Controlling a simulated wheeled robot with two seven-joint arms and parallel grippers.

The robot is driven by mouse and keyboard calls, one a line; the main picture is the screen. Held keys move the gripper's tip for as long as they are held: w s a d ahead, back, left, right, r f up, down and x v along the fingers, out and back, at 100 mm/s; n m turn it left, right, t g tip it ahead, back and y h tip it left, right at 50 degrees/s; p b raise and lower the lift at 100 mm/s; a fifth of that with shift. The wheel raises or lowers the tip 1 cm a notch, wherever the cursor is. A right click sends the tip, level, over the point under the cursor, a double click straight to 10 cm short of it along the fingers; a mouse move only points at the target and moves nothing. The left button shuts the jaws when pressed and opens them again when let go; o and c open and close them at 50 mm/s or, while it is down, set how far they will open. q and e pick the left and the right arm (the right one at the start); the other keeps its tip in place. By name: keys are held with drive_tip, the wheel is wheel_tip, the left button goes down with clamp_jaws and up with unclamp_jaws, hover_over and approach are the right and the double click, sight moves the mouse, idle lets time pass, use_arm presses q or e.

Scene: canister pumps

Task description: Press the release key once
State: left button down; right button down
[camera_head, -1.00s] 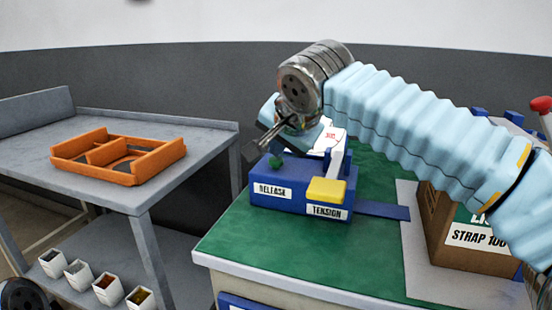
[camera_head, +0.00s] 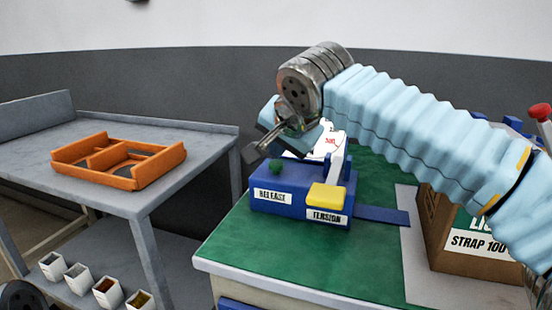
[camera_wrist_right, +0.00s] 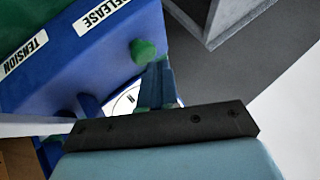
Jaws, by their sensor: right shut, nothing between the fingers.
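The strapping tool is a blue box (camera_head: 300,205) on the green mat. Its green key (camera_head: 276,166) stands on the top behind the RELEASE label (camera_head: 272,196). The yellow key (camera_head: 327,196) is above the TENSION label. My right gripper (camera_head: 252,153) is shut and empty, just behind and left of the green key in the head view. In the right wrist view, the green key (camera_wrist_right: 143,50) shows beyond the closed fingertips (camera_wrist_right: 158,68), and a gap seems to separate them. My left gripper is not in view.
A box labelled STRAP (camera_head: 470,262) stands to the right on a grey sheet. An orange tray (camera_head: 118,180) lies on the grey table at left. Several small bins (camera_head: 107,292) sit on its lower shelf. The mat's front (camera_head: 285,260) is clear.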

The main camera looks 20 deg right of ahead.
sight(278, 165)
drive_tip(key=shift+r, duration=0.45)
drive_tip(key=shift+r, duration=0.1)
wheel_tip(278, 165, up, 5)
drive_tip(key=p, duration=0.4)
drive_tip(key=shift+p, duration=0.35)
